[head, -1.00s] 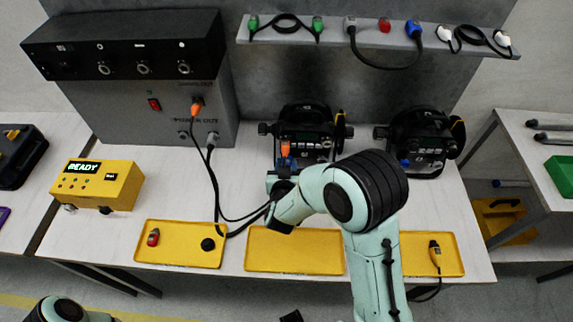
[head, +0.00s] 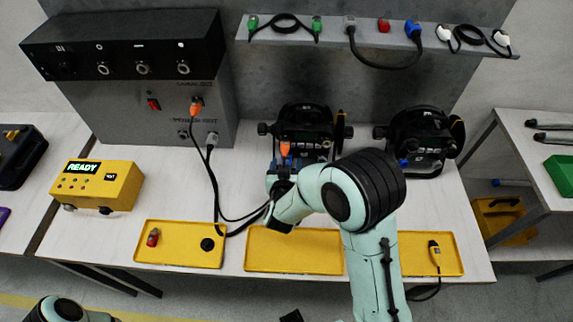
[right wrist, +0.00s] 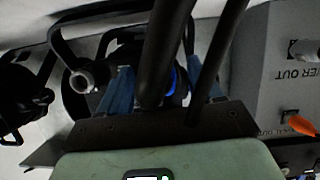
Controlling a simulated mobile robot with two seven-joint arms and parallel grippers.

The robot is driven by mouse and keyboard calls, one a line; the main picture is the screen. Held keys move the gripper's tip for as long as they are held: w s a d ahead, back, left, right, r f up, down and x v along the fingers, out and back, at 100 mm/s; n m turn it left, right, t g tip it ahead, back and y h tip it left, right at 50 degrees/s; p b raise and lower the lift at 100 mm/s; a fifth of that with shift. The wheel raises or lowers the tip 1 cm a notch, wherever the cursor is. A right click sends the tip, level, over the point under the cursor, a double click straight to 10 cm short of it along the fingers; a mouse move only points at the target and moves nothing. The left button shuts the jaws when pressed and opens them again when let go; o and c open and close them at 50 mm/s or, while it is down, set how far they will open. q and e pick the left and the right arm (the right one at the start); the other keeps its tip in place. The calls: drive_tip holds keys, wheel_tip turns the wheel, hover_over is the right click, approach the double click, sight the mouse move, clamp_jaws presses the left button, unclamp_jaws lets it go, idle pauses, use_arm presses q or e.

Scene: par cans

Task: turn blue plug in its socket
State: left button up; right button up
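The blue plug (right wrist: 175,80) shows as a dark body with a bright blue ring in the right wrist view, partly hidden behind a thick black cable. My right gripper (right wrist: 163,90) has a finger on each side of it and appears shut on it; the contact itself is hidden. In the head view, my right gripper (head: 281,183) is at the near side of the left stage light (head: 306,133), below an orange plug (head: 285,149). The arm hides the blue plug there.
A black cable runs from the grey power box (head: 170,110) to my right gripper. A second light (head: 420,135) stands to the right. Yellow trays (head: 293,262) line the table's front. A yellow box (head: 97,185) reads READY. Spare cables lie on the shelf (head: 335,32).

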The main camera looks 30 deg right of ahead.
drive_tip(key=b+v, duration=0.1)
drive_tip(key=v, duration=1.2)
drive_tip(key=shift+s+b, duration=0.15)
drive_tip(key=shift+b, duration=0.25)
drive_tip(key=shift+a, duration=0.1)
